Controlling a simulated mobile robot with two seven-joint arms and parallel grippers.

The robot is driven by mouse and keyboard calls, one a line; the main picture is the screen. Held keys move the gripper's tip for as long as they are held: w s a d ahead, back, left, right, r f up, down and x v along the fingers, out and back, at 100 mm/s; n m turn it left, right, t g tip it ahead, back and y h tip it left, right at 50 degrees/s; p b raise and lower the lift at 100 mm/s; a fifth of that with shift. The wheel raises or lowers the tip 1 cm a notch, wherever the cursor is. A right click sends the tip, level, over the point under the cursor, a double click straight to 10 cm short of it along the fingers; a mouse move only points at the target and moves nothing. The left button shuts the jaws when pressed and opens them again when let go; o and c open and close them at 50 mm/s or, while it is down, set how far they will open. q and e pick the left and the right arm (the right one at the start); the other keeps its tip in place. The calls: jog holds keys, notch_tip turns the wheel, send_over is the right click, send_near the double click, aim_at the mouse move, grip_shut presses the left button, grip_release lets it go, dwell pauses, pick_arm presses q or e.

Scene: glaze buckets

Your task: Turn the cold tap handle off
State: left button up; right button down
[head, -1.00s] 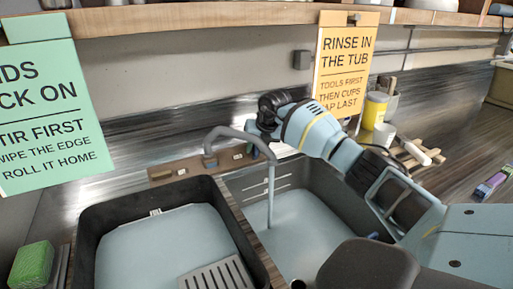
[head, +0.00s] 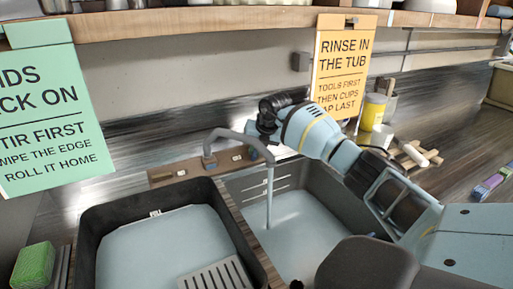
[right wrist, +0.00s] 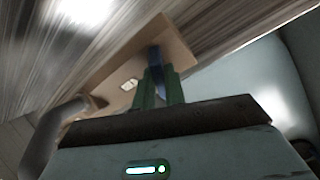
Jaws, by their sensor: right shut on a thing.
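The grey curved tap (head: 236,135) rises from a brown backboard (head: 170,173) behind the sink. A pale stream (head: 270,198) runs from its spout into the right basin. My right gripper (right wrist: 160,82) reaches over from the right to the right end of the backboard. In the right wrist view its green fingers are shut on a dark blue handle (right wrist: 155,58), which I take as the cold tap handle. My left gripper is not in view.
The grey right basin (head: 325,217) holds pale liquid. A black tub (head: 95,225) with pale liquid and a slotted plate stands left of it. A green sponge (head: 33,268) lies at the far left. An orange sign (head: 343,68) hangs behind my right arm. A yellow container (head: 373,111) stands right.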

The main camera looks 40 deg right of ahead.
jog(key=m, duration=0.1)
jog(key=m+p, duration=0.2)
jog(key=m, duration=0.1)
jog(key=shift+s+r+t+y, duration=0.1)
jog(key=shift+r+t+y, duration=0.2)
jog(key=shift+t, duration=0.1)
jog(key=m+t+p, duration=0.1)
jog(key=m+p, duration=0.2)
jog(key=m, duration=0.1)
jog(key=shift+f+m+p, duration=0.1)
jog(key=shift+m+p, duration=0.25)
jog(key=shift+m, duration=0.65)
jog(key=shift+f+m, duration=0.1)
jog(key=shift+m, duration=0.4)
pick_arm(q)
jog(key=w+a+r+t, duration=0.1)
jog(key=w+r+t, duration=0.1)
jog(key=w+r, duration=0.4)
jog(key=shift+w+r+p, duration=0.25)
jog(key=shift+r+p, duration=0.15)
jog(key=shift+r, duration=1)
pick_arm(e)
jog(key=shift+d+f+m+t, duration=0.1)
jog(key=shift+m+t, duration=0.2)
jog(key=shift+m, duration=0.4)
jog(key=shift+s+f, duration=0.1)
jog(key=c, duration=1.5)
grip_release()
jog(key=shift+o, duration=0.2)
jog(key=shift+s, duration=0.1)
